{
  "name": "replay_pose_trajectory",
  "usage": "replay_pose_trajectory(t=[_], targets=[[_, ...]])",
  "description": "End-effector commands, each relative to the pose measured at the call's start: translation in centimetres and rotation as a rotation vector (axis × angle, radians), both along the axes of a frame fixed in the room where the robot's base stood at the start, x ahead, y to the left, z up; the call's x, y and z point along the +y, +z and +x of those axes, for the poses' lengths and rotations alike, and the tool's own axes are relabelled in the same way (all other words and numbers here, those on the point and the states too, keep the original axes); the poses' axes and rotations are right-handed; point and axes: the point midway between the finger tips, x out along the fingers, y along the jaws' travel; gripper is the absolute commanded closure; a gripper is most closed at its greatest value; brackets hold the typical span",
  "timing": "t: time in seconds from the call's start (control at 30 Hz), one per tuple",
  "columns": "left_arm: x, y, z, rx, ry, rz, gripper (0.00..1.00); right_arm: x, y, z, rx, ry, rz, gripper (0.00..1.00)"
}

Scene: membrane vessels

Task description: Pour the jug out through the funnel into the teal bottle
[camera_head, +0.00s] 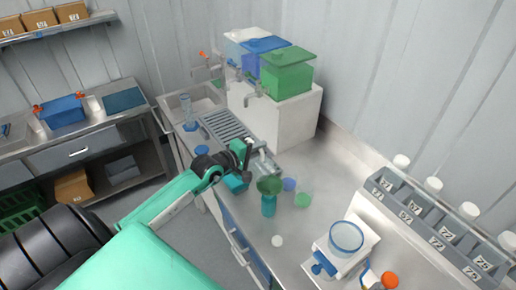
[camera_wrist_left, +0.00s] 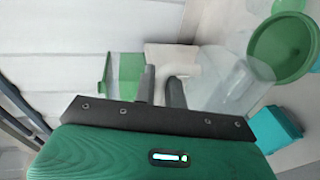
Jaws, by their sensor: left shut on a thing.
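My left gripper (camera_head: 246,158) is shut on the clear jug (camera_head: 264,166) and holds it above the counter. In the left wrist view, my left gripper (camera_wrist_left: 163,84) has its fingers at the pale handle of the clear jug (camera_wrist_left: 232,88). The jug looks tilted toward the funnel; its contents cannot be made out. The green funnel (camera_head: 270,184) sits on top of the teal bottle (camera_head: 269,207), just in front of the jug. The funnel (camera_wrist_left: 282,48) also shows beside the jug in the left wrist view. My right gripper is out of view.
A teal block (camera_head: 236,183) lies below my gripper. Blue (camera_head: 289,184) and green-bottomed (camera_head: 303,200) cups stand right of the funnel. A white lid-like disc (camera_head: 277,241) and a scale-like device (camera_head: 340,250) are nearer. A grey rack (camera_head: 435,225) lines the right.

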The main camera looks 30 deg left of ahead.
Motion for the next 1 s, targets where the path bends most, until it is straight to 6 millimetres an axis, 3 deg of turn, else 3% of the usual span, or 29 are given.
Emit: replay_pose_trajectory(t=[0.6,1.0], targets=[[-1.9,0.2,-0.5,-0.040,0.000,0.149,1.00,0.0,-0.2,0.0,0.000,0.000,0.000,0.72],[-2.1,0.3,-0.6,-0.045,0.000,0.169,1.00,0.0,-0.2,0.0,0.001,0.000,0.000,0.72]])
